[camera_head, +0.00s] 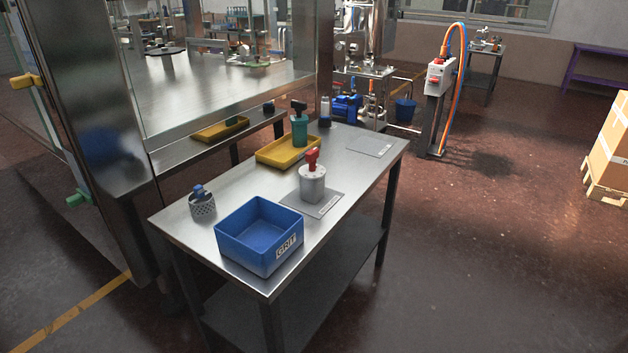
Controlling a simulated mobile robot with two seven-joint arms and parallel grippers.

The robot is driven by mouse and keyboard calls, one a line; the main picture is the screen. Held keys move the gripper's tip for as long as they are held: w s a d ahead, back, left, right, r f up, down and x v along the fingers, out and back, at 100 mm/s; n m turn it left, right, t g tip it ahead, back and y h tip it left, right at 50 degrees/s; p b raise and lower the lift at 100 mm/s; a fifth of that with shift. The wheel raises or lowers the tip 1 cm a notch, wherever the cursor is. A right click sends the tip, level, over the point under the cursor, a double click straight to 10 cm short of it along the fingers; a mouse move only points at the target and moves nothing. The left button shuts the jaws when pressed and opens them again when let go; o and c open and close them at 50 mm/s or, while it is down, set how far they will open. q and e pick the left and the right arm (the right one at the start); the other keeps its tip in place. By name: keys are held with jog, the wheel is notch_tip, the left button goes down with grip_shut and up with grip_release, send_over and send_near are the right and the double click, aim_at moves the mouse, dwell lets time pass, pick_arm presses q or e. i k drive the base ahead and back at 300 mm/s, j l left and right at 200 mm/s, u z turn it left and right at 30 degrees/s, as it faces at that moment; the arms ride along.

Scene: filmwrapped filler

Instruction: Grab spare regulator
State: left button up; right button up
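A steel table (180,226) stands in front of me. On it, a grey cylinder with a red top (312,186) stands upright on a grey labelled mat (331,205). A teal bottle-like item with a dark top (299,125) stands upright at the yellow tray (272,157). A small perforated cup (203,209) with a blue piece on top stands at the left edge. No part is readably labelled as the regulator, so I cannot tell which one it is. Neither of my grippers is in view.
A blue bin marked GRIT (262,222) stands at the table's near end. A second grey mat (371,145) lies empty at the far right corner. A metal-framed machine (95,130) borders the table's left. The floor to the right is open up to a boxed pallet (607,194).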

aim_at(312, 183)
jog(key=i+l+z, duration=0.2)
jog(key=l, duration=0.3)
jog(key=i+l+z, duration=0.2)
jog(key=i+l, duration=0.2)
